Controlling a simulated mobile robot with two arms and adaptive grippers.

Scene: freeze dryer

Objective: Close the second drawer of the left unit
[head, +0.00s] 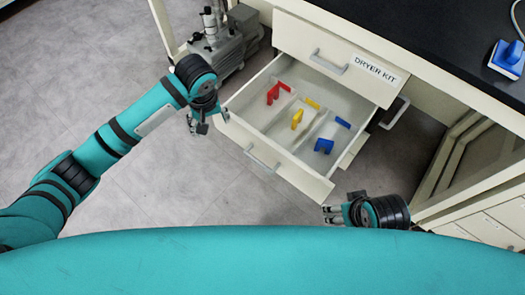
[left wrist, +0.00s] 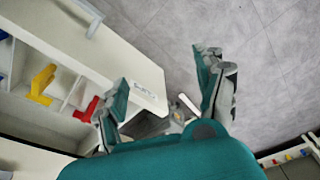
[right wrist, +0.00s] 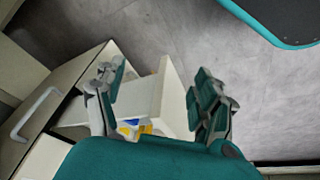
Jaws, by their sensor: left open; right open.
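The second drawer (head: 290,145) of the left unit stands pulled out below the closed top drawer (head: 335,58), which is labelled DRYER KIT. Its front has a pale handle (head: 262,158). Red (head: 277,92), yellow (head: 297,119) and blue (head: 323,146) pieces lie in its compartments. My left gripper (head: 208,120) is open and empty by the front's left end; the drawer front (left wrist: 125,62) also shows in the left wrist view. My right gripper (head: 333,213) is open and empty near the front's right end. In the right wrist view the drawer's end (right wrist: 172,95) shows between the fingers; contact cannot be told.
A grey pump (head: 218,45) stands on the floor left of the unit. A black worktop (head: 440,30) carries a blue-and-white device (head: 507,58). Another handle (head: 395,113) shows right of the open drawer. Grey floor (head: 90,70) is free at left.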

